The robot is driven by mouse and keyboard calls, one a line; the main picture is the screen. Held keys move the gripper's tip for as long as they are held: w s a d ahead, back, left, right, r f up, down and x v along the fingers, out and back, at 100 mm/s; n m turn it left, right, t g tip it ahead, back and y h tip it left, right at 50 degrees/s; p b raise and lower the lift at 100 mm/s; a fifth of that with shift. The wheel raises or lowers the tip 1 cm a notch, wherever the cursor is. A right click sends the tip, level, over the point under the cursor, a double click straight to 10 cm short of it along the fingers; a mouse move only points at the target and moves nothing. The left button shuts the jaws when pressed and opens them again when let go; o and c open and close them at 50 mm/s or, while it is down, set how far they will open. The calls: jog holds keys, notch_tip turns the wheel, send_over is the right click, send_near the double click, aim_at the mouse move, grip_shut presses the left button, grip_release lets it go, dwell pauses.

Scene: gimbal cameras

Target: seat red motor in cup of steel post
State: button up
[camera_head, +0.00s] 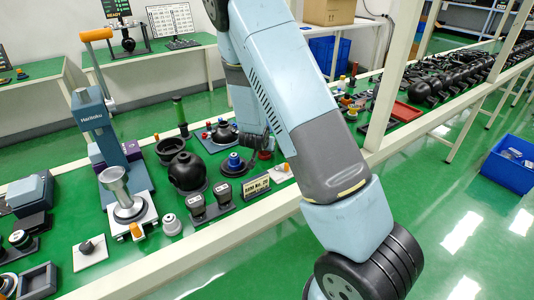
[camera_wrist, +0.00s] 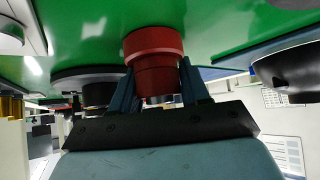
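The red motor (camera_wrist: 155,47) is a round red piece with a wider flange and a narrower body. In the wrist view it sits between the two fingers of my gripper (camera_wrist: 158,80), which appear to touch it on both sides. In the head view only a bit of the red motor (camera_head: 265,155) shows beside my arm, low over the green bench; whether it rests there is unclear. The steel post (camera_head: 116,186) stands upright at the left on a round base, with a flared cup at its top. It is well left of my gripper.
A blue-grey press stand (camera_head: 92,120) rises behind the post. Black domed housings (camera_head: 187,172), a dark green upright cylinder (camera_head: 180,116) and a black part with a blue top (camera_head: 234,162) stand between post and gripper. A pale rail (camera_head: 225,240) edges the bench front.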

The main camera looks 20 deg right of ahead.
jog(key=shift+s+a+f, duration=0.1)
jog(key=c, duration=0.4)
jog(key=shift+c, duration=0.2)
jog(key=shift+a+r, duration=0.1)
jog(key=shift+r, duration=0.35)
notch_tip(320, 180, up, 3)
jog(key=shift+f, duration=0.2)
jog(key=s+a+r+m+g+h, duration=0.2)
jog(key=s+a+r+m, duration=0.1)
jog(key=s+a+r, duration=0.4)
jog(key=s+a+r+m+g+h, duration=0.1)
jog(key=s+a+r+m, duration=0.3)
jog(key=s+r, duration=0.8)
notch_tip(320, 180, up, 3)
jog(key=a+g, duration=0.1)
jog(key=a, duration=0.1)
jog(key=shift+s+a+r+h, duration=0.15)
jog(key=shift+s+a+h, duration=0.15)
jog(key=shift+a+h, duration=0.1)
